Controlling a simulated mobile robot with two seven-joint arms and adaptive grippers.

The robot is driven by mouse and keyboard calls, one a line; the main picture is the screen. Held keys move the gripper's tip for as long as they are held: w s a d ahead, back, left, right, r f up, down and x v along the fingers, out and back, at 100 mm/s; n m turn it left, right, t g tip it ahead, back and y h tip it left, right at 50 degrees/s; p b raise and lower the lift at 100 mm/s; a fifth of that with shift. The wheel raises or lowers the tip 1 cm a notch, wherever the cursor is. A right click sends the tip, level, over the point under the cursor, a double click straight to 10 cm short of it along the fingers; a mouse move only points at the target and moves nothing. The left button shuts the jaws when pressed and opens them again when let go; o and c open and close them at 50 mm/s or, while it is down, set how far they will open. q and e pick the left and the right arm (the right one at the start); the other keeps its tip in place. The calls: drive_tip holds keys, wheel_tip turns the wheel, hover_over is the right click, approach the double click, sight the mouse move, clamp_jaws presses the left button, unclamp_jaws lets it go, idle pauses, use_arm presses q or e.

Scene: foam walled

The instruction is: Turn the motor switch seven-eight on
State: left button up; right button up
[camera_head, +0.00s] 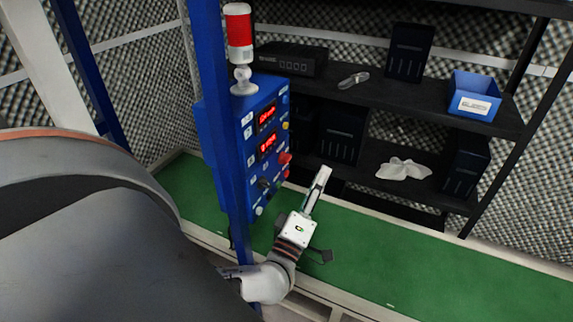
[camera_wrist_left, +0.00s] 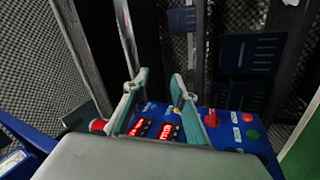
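A blue control box (camera_head: 233,165) on a blue post carries two red digit displays, a yellow knob (camera_head: 285,125), red controls (camera_head: 284,158) and a dark knob (camera_head: 263,183). Its labels are too small to read, so I cannot tell which is motor switch seven-eight. My left gripper (camera_head: 320,178) is just right of the box's lower part, apparently not touching it. In the left wrist view, the fingers of my left gripper (camera_wrist_left: 160,76) stand apart with nothing seen between their tips. The box face (camera_wrist_left: 232,131) shows beyond them, with a red control (camera_wrist_left: 212,117). My right gripper is not in view.
A red-and-white signal lamp (camera_head: 239,35) stands on top of the box. Behind are dark shelves with black boxes (camera_head: 409,52), a blue bin (camera_head: 474,97) and a white cloth (camera_head: 403,169). The green surface (camera_head: 420,260) is mostly clear at right.

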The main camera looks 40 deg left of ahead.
use_arm(q)
drive_tip(key=w+a+f+n+g+y, duration=0.1)
drive_tip(key=a+f+n+g+y, duration=0.3)
drive_tip(key=a+n, duration=0.25)
drive_tip(key=n+g+y+b, duration=0.1)
drive_tip(key=n+g+y, duration=0.1)
drive_tip(key=n+g, duration=0.15)
approach(287, 163)
drive_tip(key=w+a+m, duration=0.1)
drive_tip(key=w, duration=0.1)
drive_tip(key=x, duration=0.7)
drive_tip(key=shift+s+a+b, duration=0.1)
drive_tip(key=shift+a+b, duration=0.25)
drive_tip(key=shift+b, duration=0.05)
drive_tip(key=shift+c, duration=0.2)
clamp_jaws()
